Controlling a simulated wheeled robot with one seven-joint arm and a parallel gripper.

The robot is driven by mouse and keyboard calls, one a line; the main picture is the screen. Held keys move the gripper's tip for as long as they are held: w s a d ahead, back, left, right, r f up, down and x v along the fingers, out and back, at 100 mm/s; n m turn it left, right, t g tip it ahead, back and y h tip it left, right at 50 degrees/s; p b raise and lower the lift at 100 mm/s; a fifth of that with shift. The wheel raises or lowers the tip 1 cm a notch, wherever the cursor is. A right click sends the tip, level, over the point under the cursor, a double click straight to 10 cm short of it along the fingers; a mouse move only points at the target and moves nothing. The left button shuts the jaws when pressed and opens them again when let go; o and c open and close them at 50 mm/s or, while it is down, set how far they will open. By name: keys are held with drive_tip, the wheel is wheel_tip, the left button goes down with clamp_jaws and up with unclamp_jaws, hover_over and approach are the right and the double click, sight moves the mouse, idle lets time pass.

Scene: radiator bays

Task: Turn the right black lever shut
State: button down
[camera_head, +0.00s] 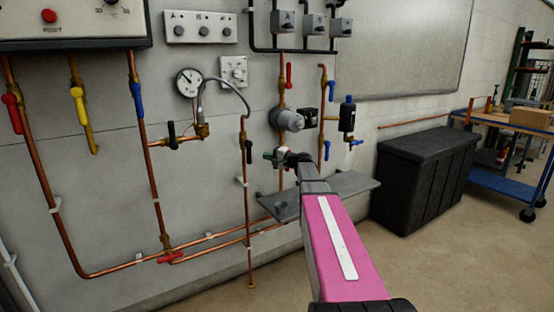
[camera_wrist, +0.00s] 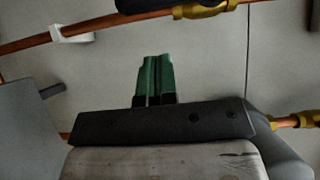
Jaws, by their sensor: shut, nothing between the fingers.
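Two black levers show in the head view. The left black lever (camera_head: 172,135) stands upright on a short side branch near the gauge. The right black lever (camera_head: 249,152) lies along a vertical copper pipe, below the grey hose. My gripper (camera_head: 268,156) is just right of the right lever, apart from it in the picture; the depth gap is hard to judge. Its green fingers (camera_wrist: 155,78) are together and empty in the wrist view. A dark piece (camera_wrist: 150,4), likely the right lever, is cut off at that view's top edge, beside a brass fitting (camera_wrist: 208,9).
A grey shelf (camera_head: 345,184) juts from the wall below my arm. A pump (camera_head: 287,120) and blue lever (camera_head: 327,150) are close by on the right. The gauge (camera_head: 188,82) is up left. A black chest (camera_head: 425,175) stands on the floor at right.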

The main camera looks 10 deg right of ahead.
sight(250, 160)
drive_tip(key=shift+a, duration=2.35)
drive_tip(key=shift+s+a+f+m, duration=0.15)
drive_tip(key=shift+a+m, duration=0.15)
drive_tip(key=shift+m, duration=0.2)
drive_tip(key=a+m+t, duration=0.1)
drive_tip(key=m, duration=0.1)
drive_tip(key=a+m+t+y, duration=0.1)
drive_tip(key=m, duration=0.1)
drive_tip(key=s+a+m+t, duration=0.1)
drive_tip(key=shift+a+f+m+t+y, duration=0.15)
drive_tip(key=shift+f+m+t+y, duration=0.15)
drive_tip(key=shift+m+t, duration=0.1)
drive_tip(key=s+a+r+m+t, duration=0.1)
drive_tip(key=a+r+m, duration=0.2)
drive_tip(key=a, duration=0.2)
drive_tip(key=shift+s+r+t, duration=0.3)
drive_tip(key=shift+r+t, duration=0.1)
drive_tip(key=shift+a, duration=0.15)
